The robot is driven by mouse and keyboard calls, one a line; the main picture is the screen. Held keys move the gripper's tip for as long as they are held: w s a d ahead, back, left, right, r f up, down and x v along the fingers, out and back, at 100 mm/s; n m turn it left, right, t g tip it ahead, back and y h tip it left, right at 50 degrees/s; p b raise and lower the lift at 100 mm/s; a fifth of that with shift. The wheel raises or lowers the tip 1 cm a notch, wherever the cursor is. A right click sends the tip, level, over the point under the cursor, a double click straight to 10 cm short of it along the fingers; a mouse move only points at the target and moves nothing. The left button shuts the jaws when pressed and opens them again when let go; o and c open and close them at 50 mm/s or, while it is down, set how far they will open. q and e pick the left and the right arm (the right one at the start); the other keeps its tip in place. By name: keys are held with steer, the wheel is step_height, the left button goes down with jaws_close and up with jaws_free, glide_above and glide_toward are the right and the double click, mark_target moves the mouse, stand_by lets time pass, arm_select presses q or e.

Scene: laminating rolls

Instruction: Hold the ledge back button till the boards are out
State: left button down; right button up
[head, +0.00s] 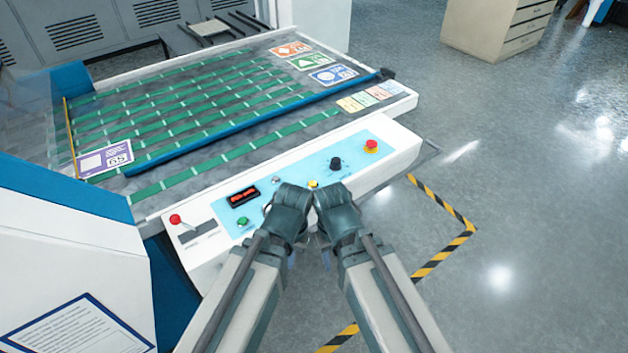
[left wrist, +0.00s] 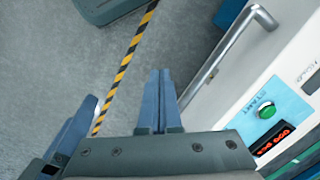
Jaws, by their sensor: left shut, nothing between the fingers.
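The control panel (head: 270,195) is a white console with a light blue face along the machine's front. It carries a yellow button (head: 313,184), a small pale button (head: 276,180), a green button (head: 243,221), a black knob (head: 336,163) and a red mushroom button (head: 371,146). I cannot read which one is ledge back. My left gripper (left wrist: 160,75) is shut and empty, pointing down beside the console's front, apart from the green button (left wrist: 267,111). My right gripper (head: 338,210) is close beside it; its fingers are mostly hidden. Printed boards (head: 310,61) lie at the belt's far right end.
A blue bar (head: 260,120) crosses the green-striped belt (head: 190,105). A purple-edged card (head: 105,158) lies at its left. A metal handle (left wrist: 225,55) sticks out from the console front. A white cabinet (head: 65,235) stands left. Striped floor tape (head: 445,254) marks open floor at right.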

arm_select(q)
step_height(320, 180, up, 13)
steer(key=n+t+h+p, duration=0.4)
steer(key=t+h+p, duration=0.2)
steer(key=t+h, duration=0.1)
glide_above(311, 186)
steer(key=shift+f, duration=0.15)
steer(key=shift+f, duration=0.15)
step_height(311, 186, down, 9)
steer(key=b, duration=0.8)
steer(key=shift+r+b, duration=0.2)
steer(key=shift+b, duration=0.2)
steer(key=shift+f+b, duration=0.4)
